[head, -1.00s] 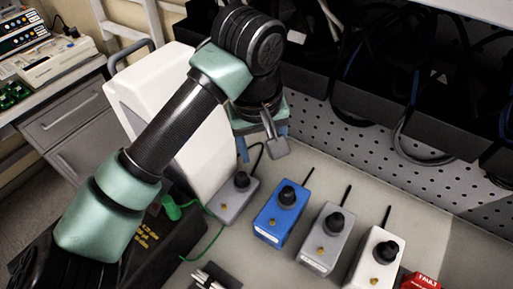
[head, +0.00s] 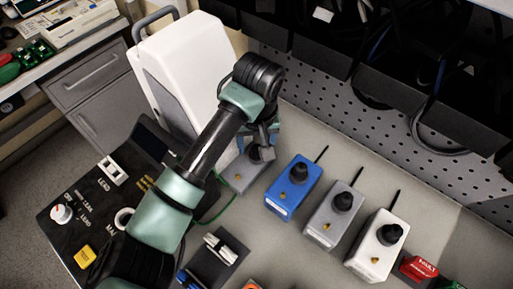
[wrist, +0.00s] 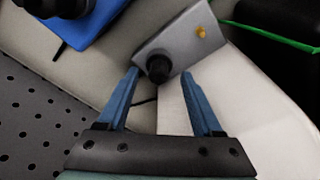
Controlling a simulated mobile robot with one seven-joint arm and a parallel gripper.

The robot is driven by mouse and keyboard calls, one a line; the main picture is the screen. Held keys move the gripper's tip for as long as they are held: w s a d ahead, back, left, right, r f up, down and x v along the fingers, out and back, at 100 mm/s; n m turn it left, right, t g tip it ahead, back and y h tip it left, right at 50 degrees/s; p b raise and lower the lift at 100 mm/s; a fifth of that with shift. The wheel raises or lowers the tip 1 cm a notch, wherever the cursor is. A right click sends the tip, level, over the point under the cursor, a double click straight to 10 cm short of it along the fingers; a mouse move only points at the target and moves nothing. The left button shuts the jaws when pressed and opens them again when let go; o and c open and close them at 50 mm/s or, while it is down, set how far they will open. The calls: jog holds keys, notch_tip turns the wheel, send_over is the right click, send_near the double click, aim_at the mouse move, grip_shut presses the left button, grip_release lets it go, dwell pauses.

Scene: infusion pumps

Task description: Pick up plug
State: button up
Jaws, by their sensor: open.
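A black round plug (wrist: 158,68) stands in the leftmost grey box (wrist: 180,42), which has a small brass knob on it. In the wrist view the plug lies between the blue fingertips of my gripper (wrist: 161,74). The fingers are apart, and I cannot tell whether either touches the plug. In the head view my gripper (head: 262,148) is over the same grey box (head: 238,180), and arm and gripper largely hide its plug. Similar black plugs stand in a blue box (head: 283,196), a second grey box (head: 328,222) and a white box (head: 370,252).
A white machine (head: 180,65) stands close behind my arm. A dark control panel (head: 80,205) lies at the left. A red FAULT tag (head: 418,268) is at the lower right. A perforated wall (head: 390,135) with dark bins and cables borders the bench (head: 435,225).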

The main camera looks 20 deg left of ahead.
jog(key=shift+w+f, duration=0.15)
jog(key=shift+f, duration=0.7)
grip_shut()
